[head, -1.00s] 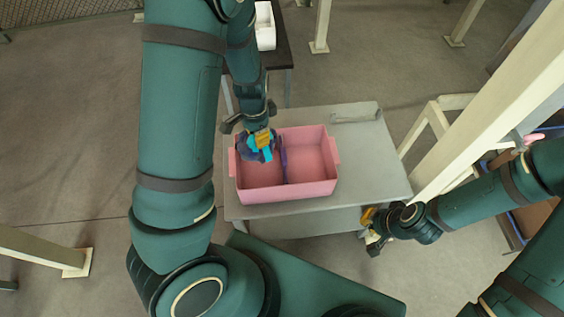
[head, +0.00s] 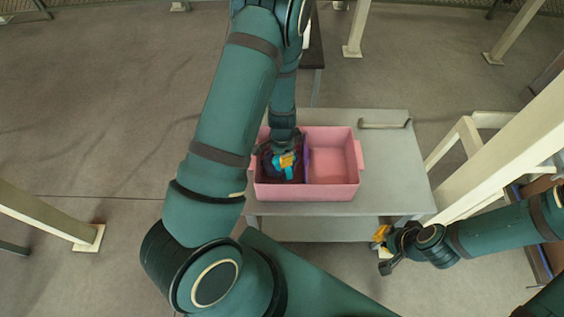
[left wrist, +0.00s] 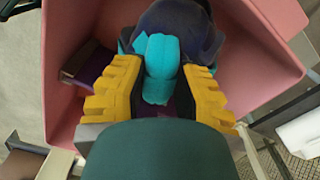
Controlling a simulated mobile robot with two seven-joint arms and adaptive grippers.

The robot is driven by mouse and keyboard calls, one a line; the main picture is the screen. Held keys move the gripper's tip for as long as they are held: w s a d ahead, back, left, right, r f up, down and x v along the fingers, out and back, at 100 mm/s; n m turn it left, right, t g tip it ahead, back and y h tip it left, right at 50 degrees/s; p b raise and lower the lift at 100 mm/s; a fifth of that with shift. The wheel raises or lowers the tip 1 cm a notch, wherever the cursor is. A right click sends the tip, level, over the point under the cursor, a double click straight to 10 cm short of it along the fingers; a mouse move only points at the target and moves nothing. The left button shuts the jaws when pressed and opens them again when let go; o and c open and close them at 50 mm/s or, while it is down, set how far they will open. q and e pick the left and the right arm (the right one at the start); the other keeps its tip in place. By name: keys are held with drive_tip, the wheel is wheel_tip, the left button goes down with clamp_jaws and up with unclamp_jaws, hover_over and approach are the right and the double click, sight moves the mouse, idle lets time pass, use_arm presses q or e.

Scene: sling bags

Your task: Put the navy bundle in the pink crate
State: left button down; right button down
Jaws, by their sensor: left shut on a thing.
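The pink crate (head: 335,192) stands on a grey table, with a purple divider (head: 307,158) between its left and right compartments. My left gripper (head: 287,160) reaches down into the left compartment. In the left wrist view its yellow fingers (left wrist: 158,95) are shut on a turquoise part of the navy bundle (left wrist: 180,20). The bundle is dark navy and lies within the crate walls (left wrist: 262,30); whether it touches the floor I cannot tell. In the head view the bundle (head: 268,160) is mostly hidden by the gripper.
The grey table (head: 395,165) has bare room to the right of the crate, with a raised handle (head: 385,124) at the back. The right compartment (head: 332,155) looks empty. A cream post (head: 500,130) rises at the right.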

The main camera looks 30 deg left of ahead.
use_arm(q)
drive_tip(key=shift+f+b, duration=0.35)
drive_tip(key=shift+f, duration=1.55)
drive_tip(key=shift+f, duration=0.1)
drive_tip(key=c, duration=0.8)
unclamp_jaws()
drive_tip(key=shift+r, duration=0.45)
wheel_tip(320, 180, up, 11)
drive_tip(key=p, duration=0.2)
drive_tip(key=shift+p, duration=0.4)
drive_tip(key=s+d+f+n+t+h, duration=0.1)
drive_tip(key=s+d+n, duration=0.3)
drive_tip(key=d, duration=0.4)
drive_tip(key=s+d+f+n+t+h, duration=0.1)
drive_tip(key=s+d+f+n+h, duration=0.2)
drive_tip(key=d, duration=0.5)
drive_tip(key=shift+s+d+f+n, duration=0.15)
drive_tip(key=shift+s+d+n, duration=0.3)
drive_tip(key=shift+n, duration=0.55)
